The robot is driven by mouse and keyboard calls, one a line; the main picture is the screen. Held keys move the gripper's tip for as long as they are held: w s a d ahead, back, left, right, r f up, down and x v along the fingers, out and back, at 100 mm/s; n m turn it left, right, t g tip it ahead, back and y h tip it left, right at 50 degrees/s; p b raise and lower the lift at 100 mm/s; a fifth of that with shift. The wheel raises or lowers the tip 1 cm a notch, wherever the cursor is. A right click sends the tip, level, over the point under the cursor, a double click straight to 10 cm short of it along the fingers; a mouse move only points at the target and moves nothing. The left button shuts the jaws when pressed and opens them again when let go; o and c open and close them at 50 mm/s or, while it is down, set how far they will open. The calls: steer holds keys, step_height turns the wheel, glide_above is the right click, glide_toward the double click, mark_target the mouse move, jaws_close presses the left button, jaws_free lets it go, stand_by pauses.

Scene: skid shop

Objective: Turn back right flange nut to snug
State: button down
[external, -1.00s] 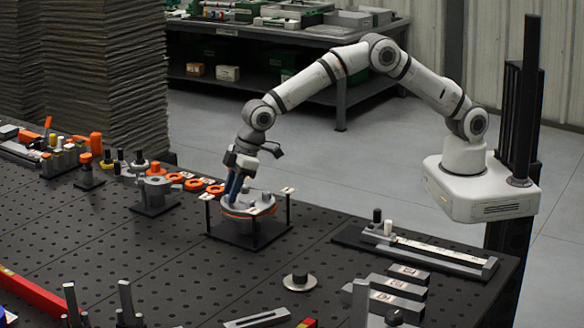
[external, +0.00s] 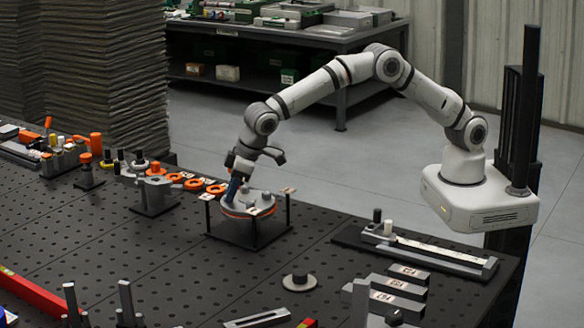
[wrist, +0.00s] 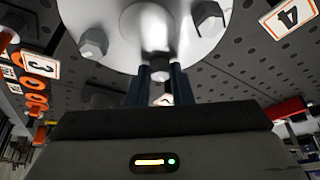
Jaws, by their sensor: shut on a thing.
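The round grey flange (external: 262,204) with an orange edge sits on a black square stand (external: 246,232) with corner posts. In the wrist view the flange (wrist: 172,28) shows several hex nuts. My gripper (wrist: 159,76) is shut on a flange nut (wrist: 158,66) at the flange's near edge, with a dark finger on each side. In the external view my gripper (external: 232,190) reaches down at the flange's left side and hides that nut. Another nut (wrist: 92,42) is left of it and one (wrist: 207,17) is to its right. The nut's tightness cannot be seen.
Number cards 3 (wrist: 40,63) and 4 (wrist: 287,14) stand around the flange. Orange rings (external: 194,184) and a grey fixture (external: 154,192) lie to the left. A slide rail (external: 430,250) is at the right.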

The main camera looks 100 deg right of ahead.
stand_by(0.3)
steer(key=c, duration=1.3)
jaws_free()
steer(key=shift+r, duration=0.1)
steer(key=shift+b+v, duration=0.85)
steer(key=shift+v, duration=3)
steer(key=shift+a, duration=0.1)
